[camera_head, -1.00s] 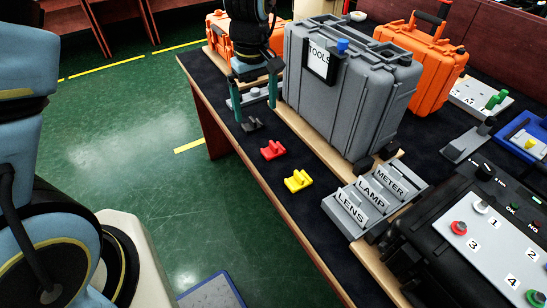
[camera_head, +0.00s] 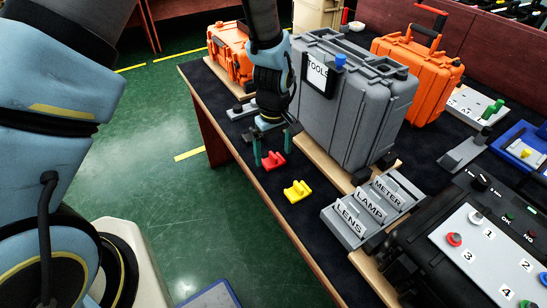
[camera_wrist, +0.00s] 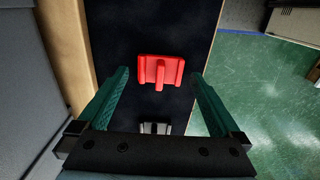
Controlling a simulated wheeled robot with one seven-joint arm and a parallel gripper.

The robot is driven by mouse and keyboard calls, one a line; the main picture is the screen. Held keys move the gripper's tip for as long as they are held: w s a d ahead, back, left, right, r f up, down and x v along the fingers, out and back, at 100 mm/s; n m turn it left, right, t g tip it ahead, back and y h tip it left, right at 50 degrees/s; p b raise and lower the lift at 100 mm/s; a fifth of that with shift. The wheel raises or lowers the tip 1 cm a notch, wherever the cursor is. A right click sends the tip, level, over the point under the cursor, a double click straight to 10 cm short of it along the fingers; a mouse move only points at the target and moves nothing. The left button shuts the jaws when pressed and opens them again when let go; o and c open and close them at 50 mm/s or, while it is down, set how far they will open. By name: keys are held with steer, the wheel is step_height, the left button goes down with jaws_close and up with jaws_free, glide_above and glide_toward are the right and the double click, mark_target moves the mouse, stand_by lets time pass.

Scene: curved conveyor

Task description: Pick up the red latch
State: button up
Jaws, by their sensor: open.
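The red latch (camera_head: 272,160) lies on the dark mat of the table, near its left edge. In the wrist view the red latch (camera_wrist: 160,72) sits centred a little beyond the fingertips, with nothing touching it. My gripper (camera_head: 270,155) is open, its two green fingers pointing down and close around the latch in the head view. In the wrist view my gripper (camera_wrist: 160,80) shows one finger on each side, empty between. How far the fingertips are above the mat is hard to tell.
A yellow latch (camera_head: 297,191) lies just in front of the red one. A big grey tool case (camera_head: 352,105) stands close on the right. A grey labelled rack (camera_head: 372,210) stands nearer. The table's left edge drops to green floor.

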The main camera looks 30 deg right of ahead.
steer(key=shift+f, duration=0.85)
steer(key=c, duration=1.2)
steer(key=shift+r, duration=0.15)
steer(key=shift+c, duration=0.2)
step_height(320, 180, up, 9)
steer(key=shift+r+b, duration=0.1)
steer(key=shift+b, duration=0.85)
step_height(320, 180, up, 4)
steer(key=p, duration=0.3)
glide_above(273, 154)
steer(key=shift+s, duration=0.15)
